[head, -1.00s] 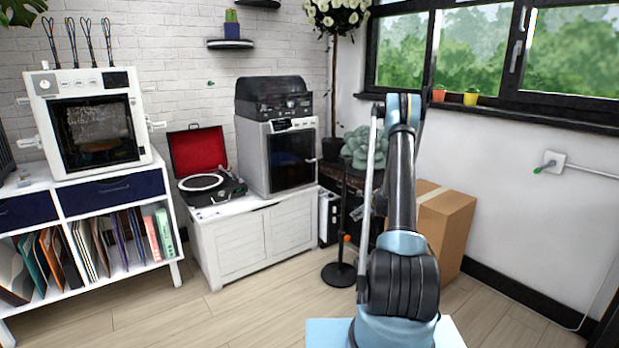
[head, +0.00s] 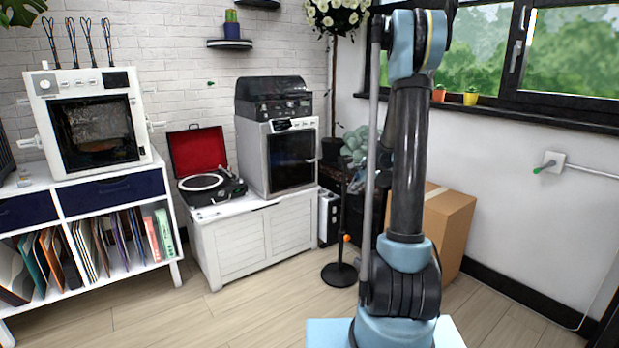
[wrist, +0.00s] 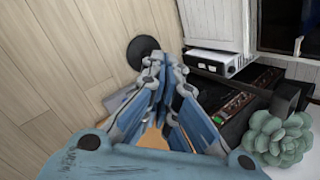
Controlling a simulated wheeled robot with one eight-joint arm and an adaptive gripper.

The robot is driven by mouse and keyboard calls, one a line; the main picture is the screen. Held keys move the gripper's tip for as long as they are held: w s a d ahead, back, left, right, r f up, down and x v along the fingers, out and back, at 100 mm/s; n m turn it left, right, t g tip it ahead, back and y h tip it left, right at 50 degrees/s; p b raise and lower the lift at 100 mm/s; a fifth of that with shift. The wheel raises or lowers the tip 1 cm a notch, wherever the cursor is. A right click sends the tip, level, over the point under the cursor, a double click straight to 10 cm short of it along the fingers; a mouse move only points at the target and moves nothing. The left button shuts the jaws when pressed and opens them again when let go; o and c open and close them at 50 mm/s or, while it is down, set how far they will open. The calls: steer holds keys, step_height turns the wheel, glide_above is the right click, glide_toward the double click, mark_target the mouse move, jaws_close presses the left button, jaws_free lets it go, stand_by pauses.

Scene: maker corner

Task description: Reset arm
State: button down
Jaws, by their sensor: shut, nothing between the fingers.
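My arm stands upright at the right of the middle in the head view, and my gripper cannot be made out there. In the wrist view my gripper (wrist: 163,62) is shut, with its blue fingers together and nothing between them. It points down past a dark table toward the wooden floor. The round black stand base (wrist: 143,50) shows just beyond the fingertips in that view. The gripper looks apart from everything around it.
A cardboard box (head: 450,225) stands on the floor behind my arm. A black floor stand (head: 339,273) is left of it. A white cabinet (head: 240,240) carries a turntable (head: 211,188) and a boxy machine (head: 283,158). A succulent (wrist: 278,138) sits near the gripper's right. Floor at the left is clear.

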steer(key=s+a+r+n+g+h, duration=0.1)
steer(key=s+r+n, duration=0.3)
steer(key=s, duration=0.8)
steer(key=s+a+r+n+h, duration=0.1)
steer(key=s+r+n, duration=0.3)
steer(key=s, duration=0.8)
steer(key=s+d+f+n+g+h, duration=0.1)
steer(key=s+f+n, duration=0.2)
steer(key=s, duration=0.8)
steer(key=s+d+f+n+h, duration=0.1)
steer(key=s+f+n, duration=0.3)
steer(key=s, duration=0.7)
steer(key=shift+s+n+g, duration=0.25)
steer(key=shift+n+g, duration=0.15)
steer(key=shift+n, duration=0.6)
